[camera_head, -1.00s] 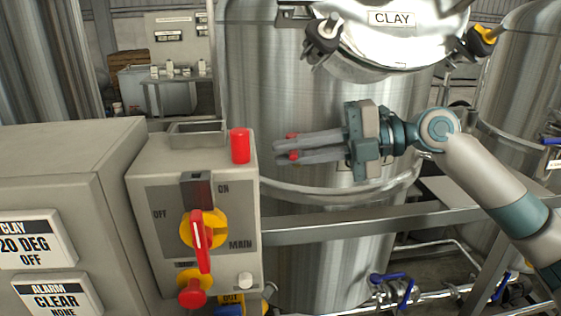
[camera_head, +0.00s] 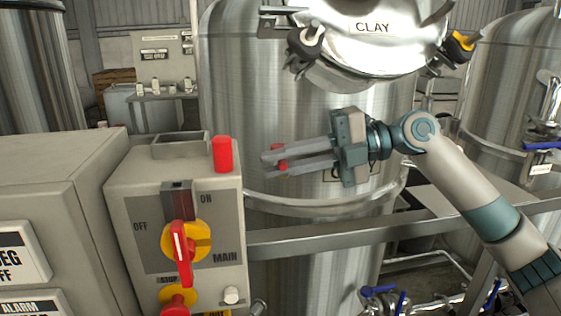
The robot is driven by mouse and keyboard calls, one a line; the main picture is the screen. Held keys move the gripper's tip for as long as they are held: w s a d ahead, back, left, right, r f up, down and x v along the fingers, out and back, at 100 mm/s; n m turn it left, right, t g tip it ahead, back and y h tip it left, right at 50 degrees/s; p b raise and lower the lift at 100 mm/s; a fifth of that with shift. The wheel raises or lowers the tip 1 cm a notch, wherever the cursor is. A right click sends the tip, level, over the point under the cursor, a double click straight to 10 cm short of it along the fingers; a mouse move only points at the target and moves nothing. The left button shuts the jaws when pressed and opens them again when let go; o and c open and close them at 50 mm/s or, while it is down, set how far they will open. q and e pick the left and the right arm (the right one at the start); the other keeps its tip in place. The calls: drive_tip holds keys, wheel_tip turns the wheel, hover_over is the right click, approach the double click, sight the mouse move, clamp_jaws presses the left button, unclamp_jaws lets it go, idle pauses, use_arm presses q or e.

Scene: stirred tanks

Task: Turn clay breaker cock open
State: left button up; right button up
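I cannot tell which fitting is the breaker cock. My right gripper (camera_head: 268,164) is in front of the tank wall below the lid, its fingers pointing left. The fingers are apart, with red parts at their tips, and I see nothing between them. My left gripper is out of view.
A grey switch box (camera_head: 125,210) at front left carries a red handle (camera_head: 181,252) marked MAIN and a red cylinder (camera_head: 223,154) on top. A steel rail (camera_head: 320,237) crosses below the gripper. Blue-handled valves (camera_head: 385,298) are low down. Another tank (camera_head: 500,80) stands right.

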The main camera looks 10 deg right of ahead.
drive_tip(key=shift+o, duration=1.4)
